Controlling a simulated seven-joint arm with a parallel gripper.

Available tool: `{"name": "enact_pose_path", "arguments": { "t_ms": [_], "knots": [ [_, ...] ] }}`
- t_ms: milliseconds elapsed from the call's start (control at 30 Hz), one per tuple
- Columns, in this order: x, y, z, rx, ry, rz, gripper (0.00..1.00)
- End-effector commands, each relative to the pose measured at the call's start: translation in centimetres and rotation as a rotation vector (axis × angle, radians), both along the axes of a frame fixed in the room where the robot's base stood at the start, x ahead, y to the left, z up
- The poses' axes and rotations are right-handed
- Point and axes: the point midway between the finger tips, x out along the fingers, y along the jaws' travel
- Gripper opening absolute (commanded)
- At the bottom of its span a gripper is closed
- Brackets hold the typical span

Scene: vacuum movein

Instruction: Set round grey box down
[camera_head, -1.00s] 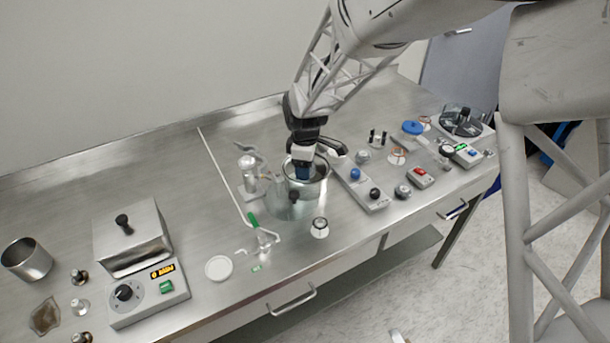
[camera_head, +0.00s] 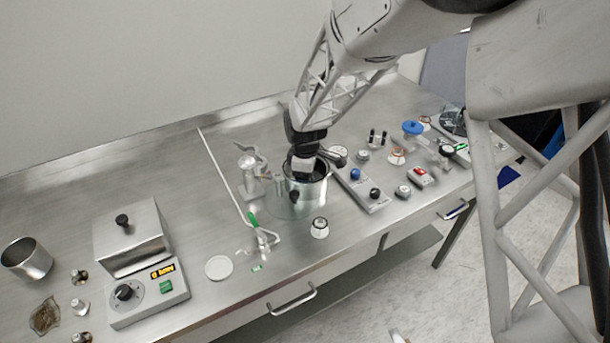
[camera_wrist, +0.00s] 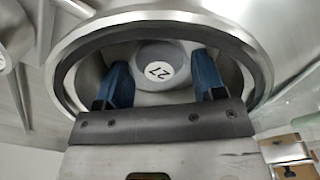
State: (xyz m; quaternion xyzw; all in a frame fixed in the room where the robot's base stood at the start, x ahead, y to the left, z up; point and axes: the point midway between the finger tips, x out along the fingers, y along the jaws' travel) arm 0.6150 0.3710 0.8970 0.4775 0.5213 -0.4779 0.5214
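The round grey box (camera_wrist: 160,66) has a white label reading 27 on top and shows in the wrist view, inside a round metal chamber.
A panel with blue and black knobs (camera_head: 362,190) stands right of the chamber. Glassware with a green valve (camera_head: 258,228) and a metal stand (camera_head: 248,178) are to its left. A white disc (camera_head: 219,267) lies in front. A heater box (camera_head: 135,240) is far left.

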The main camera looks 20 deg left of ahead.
Motion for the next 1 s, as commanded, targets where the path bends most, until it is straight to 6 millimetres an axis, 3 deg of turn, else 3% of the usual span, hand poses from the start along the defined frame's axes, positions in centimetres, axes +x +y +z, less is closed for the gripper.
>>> {"name": "enact_pose_path", "arguments": {
  "t_ms": [533,767,1000],
  "knots": [
    [0.0,0.0,0.9,0.001,-0.002,0.000,0.68],
    [0.0,0.0,3.5,0.001,-0.002,0.000,0.68],
    [0.0,0.0,7.4,0.002,-0.003,0.000,0.68]
  ]
}}
